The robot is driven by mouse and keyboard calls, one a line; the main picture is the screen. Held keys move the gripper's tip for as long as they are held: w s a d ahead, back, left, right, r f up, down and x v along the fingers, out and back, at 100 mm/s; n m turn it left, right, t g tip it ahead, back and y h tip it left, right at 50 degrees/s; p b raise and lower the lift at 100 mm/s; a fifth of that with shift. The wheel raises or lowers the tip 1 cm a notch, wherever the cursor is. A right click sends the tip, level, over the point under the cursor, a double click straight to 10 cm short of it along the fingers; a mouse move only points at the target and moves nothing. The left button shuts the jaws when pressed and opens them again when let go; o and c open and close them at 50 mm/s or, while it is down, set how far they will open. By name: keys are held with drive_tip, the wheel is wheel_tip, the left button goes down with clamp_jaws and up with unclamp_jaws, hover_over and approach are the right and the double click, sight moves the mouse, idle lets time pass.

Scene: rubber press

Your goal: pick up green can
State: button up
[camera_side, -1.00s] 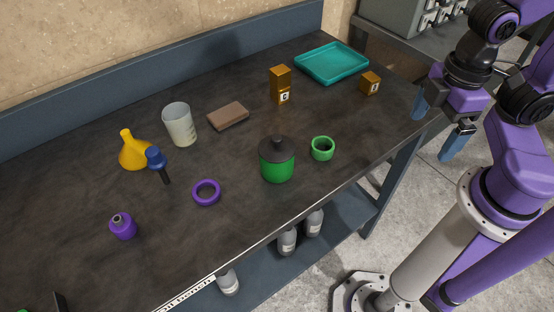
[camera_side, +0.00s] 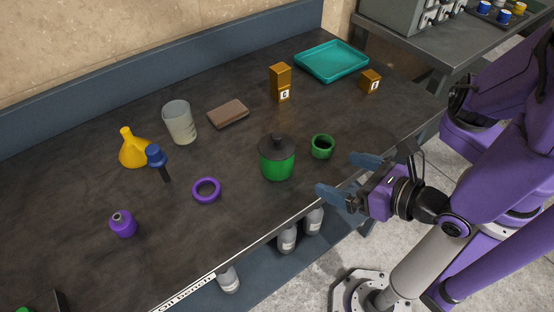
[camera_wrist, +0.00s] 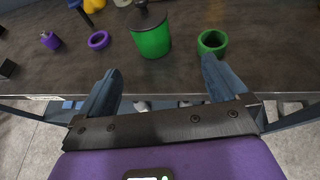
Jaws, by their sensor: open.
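The green can (camera_side: 277,165) stands upright on the dark worktop, with a dark grey lid and knob on top. In the wrist view the green can (camera_wrist: 152,41) is ahead of my gripper, between the lines of the two fingers. My gripper (camera_side: 343,178) is open and empty at the bench's front edge, to the right of the can and apart from it. In the wrist view my gripper (camera_wrist: 160,83) shows both blue-grey fingers spread wide. A small green ring-like cup (camera_side: 322,147) stands right of the can; in the wrist view one finger overlaps its lower edge.
A purple ring (camera_side: 206,190) and purple bottle (camera_side: 123,225) lie left of the can. Bottles (camera_side: 287,238) stand on the lower shelf.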

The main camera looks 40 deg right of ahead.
sight(278, 159)
drive_tip(key=shift+n+y, duration=0.5)
drive_tip(key=shift+a+x, duration=0.2)
drive_tip(key=shift+x, duration=4.15)
drive_tip(key=shift+a+x, duration=0.2)
drive_tip(key=shift+x, duration=4.1)
drive_tip(key=shift+s+f, duration=0.15)
drive_tip(key=shift+c, duration=0.3)
drive_tip(key=c, duration=1)
